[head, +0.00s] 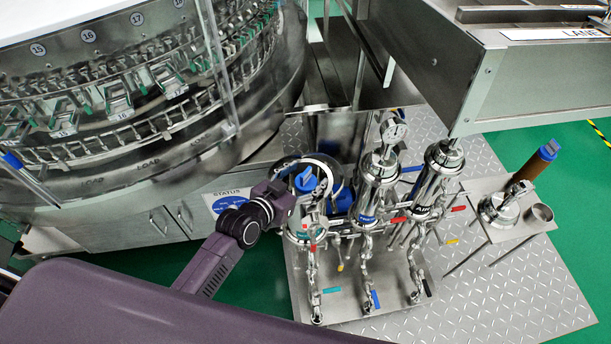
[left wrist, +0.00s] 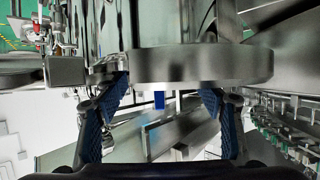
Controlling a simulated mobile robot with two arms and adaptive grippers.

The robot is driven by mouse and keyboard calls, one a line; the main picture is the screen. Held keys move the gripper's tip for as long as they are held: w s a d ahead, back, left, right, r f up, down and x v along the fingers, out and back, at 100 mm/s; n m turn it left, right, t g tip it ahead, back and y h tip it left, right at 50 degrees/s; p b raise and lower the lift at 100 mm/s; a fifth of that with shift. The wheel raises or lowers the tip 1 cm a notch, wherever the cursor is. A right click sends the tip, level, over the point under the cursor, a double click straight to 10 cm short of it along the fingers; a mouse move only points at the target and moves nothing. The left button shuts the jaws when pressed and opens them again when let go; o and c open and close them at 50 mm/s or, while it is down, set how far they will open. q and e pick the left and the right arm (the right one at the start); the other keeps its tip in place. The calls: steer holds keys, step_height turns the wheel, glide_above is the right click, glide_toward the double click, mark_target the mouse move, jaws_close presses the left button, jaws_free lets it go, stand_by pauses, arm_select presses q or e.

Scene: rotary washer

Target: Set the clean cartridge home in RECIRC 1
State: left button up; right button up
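A cartridge with a blue cap (head: 306,180) sits upright in the open round mouth of the left filter housing (head: 328,160); its body is hidden. My left gripper (head: 316,196) is right beside this cap, on its near side. In the left wrist view its two blue-padded fingers (left wrist: 163,95) stand wide apart, with a metal rim (left wrist: 200,65) across the view in front of them. I see nothing clamped between them. A brown cartridge with a blue cap (head: 533,167) stands on the small side table (head: 505,232). My right gripper is not in view.
Two closed steel housings (head: 378,185) stand to the right of the open one, with valves and pipes below. A metal lid (head: 495,208) and a cup (head: 540,215) are on the side table. The rotary washer (head: 150,110) is at left, a steel lane frame (head: 480,80) above right.

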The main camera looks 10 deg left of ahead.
arm_select(q)
steer(key=shift+f, duration=0.15)
steer(key=shift+s, duration=0.1)
steer(key=v, duration=1.2)
stand_by(0.5)
steer(key=s+a+f+n+g+y, duration=0.15)
steer(key=s+f, duration=0.25)
steer(key=f, duration=0.6)
steer(key=s+a+f+g+y, duration=0.1)
steer(key=s+a+f+g, duration=0.2)
steer(key=f, duration=0.8)
steer(key=s+a+f+n+g+y, duration=0.1)
steer(key=s+a+f, duration=0.3)
steer(key=f, duration=0.6)
steer(key=s+f+g, duration=0.2)
steer(key=s+f, duration=0.3)
steer(key=s, duration=0.3)
steer(key=s+f+g+y, duration=0.1)
steer(key=s+f+g, duration=0.1)
steer(key=s+f, duration=0.3)
steer(key=s+f+g, duration=0.2)
steer(key=s+f, duration=0.3)
steer(key=s, duration=0.8)
steer(key=shift+d+f+m, duration=0.35)
steer(key=shift+d, duration=0.05)
